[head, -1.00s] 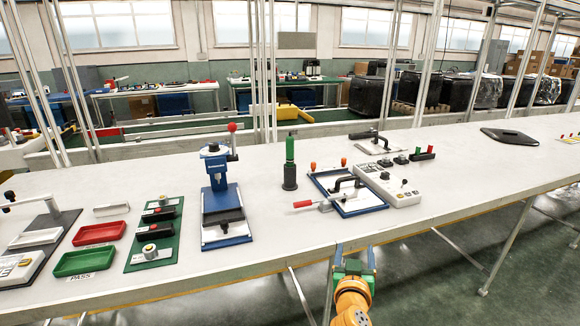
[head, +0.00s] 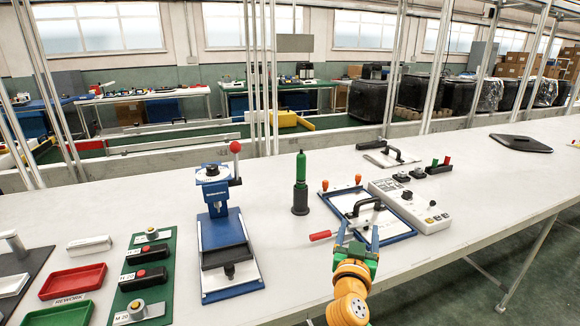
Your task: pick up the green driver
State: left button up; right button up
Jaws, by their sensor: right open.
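The green driver (head: 301,168) stands upright in a dark round holder (head: 300,200) on the white table, left of the blue-framed fixture. My right gripper (head: 358,232) is open, over the near edge of that fixture, to the right of and nearer than the driver. It is apart from the driver, and nothing shows between its fingers. My left gripper is not in the head view.
A blue press (head: 232,258) with a red-knobbed lever stands left of the driver. Red (head: 72,281) and green trays sit at far left.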

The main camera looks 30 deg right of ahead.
aim_at(300, 176)
jog(key=i, duration=0.95)
